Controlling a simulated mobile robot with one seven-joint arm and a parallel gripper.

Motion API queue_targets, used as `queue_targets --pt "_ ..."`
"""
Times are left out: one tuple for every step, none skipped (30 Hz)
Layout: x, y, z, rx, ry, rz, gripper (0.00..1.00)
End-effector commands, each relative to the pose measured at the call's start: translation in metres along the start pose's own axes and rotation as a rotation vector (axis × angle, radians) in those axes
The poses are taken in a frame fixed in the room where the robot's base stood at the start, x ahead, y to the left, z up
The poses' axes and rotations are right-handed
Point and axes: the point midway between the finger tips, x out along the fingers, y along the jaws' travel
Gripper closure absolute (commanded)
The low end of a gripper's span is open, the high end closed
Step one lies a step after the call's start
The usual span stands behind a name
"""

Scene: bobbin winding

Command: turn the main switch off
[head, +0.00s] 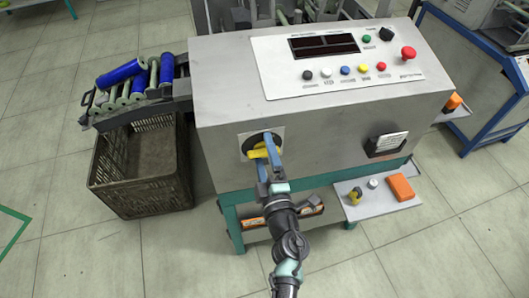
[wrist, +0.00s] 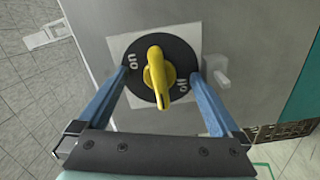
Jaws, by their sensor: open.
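The main switch is a yellow handle (wrist: 156,74) on a round black dial, set in a pale square plate (wrist: 190,42) on the machine's front. In the wrist view the dial has "on" lettering at its left and "off" at its right. The handle stands nearly upright in that picture, between the two words. In the head view the switch's yellow handle (head: 256,153) is partly hidden by my gripper (head: 268,147). My gripper is open, its blue fingers (wrist: 159,76) on either side of the dial with the handle between them. No finger visibly touches the handle.
The grey machine (head: 320,125) has a sloping panel with buttons and a red emergency knob (head: 408,53). A rack of blue rolls (head: 120,74) and a brown crate (head: 140,195) stand left. A shelf (head: 375,207) with an orange block (head: 401,187) is low right.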

Motion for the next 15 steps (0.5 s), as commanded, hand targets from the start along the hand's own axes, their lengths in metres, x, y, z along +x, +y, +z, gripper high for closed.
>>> queue_targets --pt "-0.006 0.0 0.001 0.001 -0.003 -0.002 0.0" --pt "-0.01 0.001 0.001 0.001 -0.003 -0.002 0.0" --pt "-0.016 0.001 0.001 0.001 -0.003 -0.003 0.0" --pt "-0.02 0.001 0.001 0.001 -0.003 -0.002 0.0" --pt "-0.025 0.001 0.0 0.001 -0.002 -0.002 0.0" --pt "-0.03 0.002 0.0 0.0 -0.002 -0.002 0.0" --pt "-0.034 0.001 0.0 0.001 -0.002 -0.003 0.0" --pt "-0.039 0.001 0.0 0.001 -0.003 -0.003 0.0" --pt "-0.044 0.001 0.0 0.001 -0.002 -0.002 0.0" --pt "-0.048 0.001 0.0 0.001 -0.002 -0.003 0.0" --pt "-0.052 0.001 0.0 0.001 -0.001 -0.002 0.0" --pt "-0.058 0.001 0.0 0.0 -0.001 -0.002 0.0" --pt "-0.062 0.001 0.0 0.0 -0.002 -0.002 0.0" --pt "-0.067 0.0 0.0 0.001 -0.003 -0.002 0.0" --pt "-0.072 0.001 0.001 0.001 -0.003 -0.002 0.0"
